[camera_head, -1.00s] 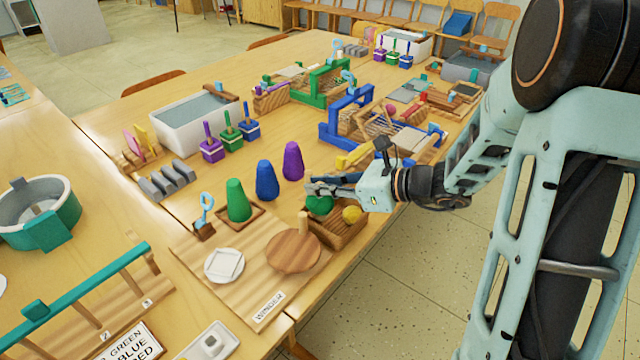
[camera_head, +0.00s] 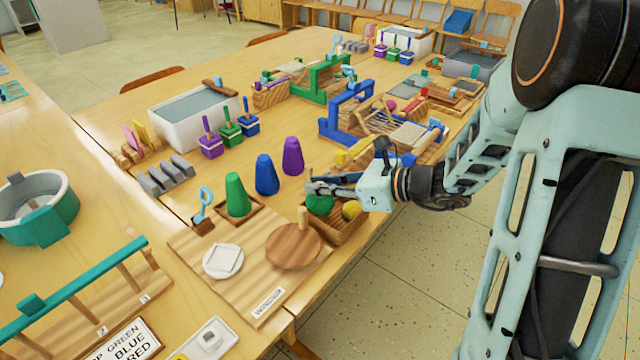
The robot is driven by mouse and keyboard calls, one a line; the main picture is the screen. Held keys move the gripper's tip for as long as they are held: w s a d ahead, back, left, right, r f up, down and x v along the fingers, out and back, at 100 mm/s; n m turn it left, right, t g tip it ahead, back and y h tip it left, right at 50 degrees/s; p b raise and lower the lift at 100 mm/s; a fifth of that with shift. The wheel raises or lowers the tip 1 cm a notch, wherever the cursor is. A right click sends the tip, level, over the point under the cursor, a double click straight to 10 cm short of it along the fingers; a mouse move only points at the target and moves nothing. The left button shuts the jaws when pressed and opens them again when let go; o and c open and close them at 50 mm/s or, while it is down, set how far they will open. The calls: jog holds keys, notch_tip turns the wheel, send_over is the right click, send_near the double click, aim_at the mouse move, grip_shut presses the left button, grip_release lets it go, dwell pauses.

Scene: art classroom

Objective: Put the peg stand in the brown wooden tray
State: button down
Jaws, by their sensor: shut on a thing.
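My gripper (camera_head: 312,187) is at the middle of the table, above the left end of the brown wooden tray (camera_head: 340,230). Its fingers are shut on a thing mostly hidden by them. A short tan wooden peg (camera_head: 308,172) stands up just behind the fingertips; it seems to be part of the peg stand, whose base I cannot make out. A green ball (camera_head: 320,204) and a yellow ball (camera_head: 351,210) lie in the tray, the green one partly under my fingers.
The winder board (camera_head: 215,285), with a round wooden disc (camera_head: 293,247) and a white plate (camera_head: 222,261), lies left of the tray. Green (camera_head: 237,194), blue (camera_head: 266,175) and purple (camera_head: 292,156) cones stand behind. A blue-framed loom (camera_head: 345,120) is further back. The table edge is close on the right.

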jog(key=shift+f+b, duration=0.75)
jog(key=shift+f, duration=0.15)
dwell(0.3)
jog(key=c, duration=1.8)
grip_release()
jog(key=shift+c, duration=0.2)
jog(key=v, duration=1.2)
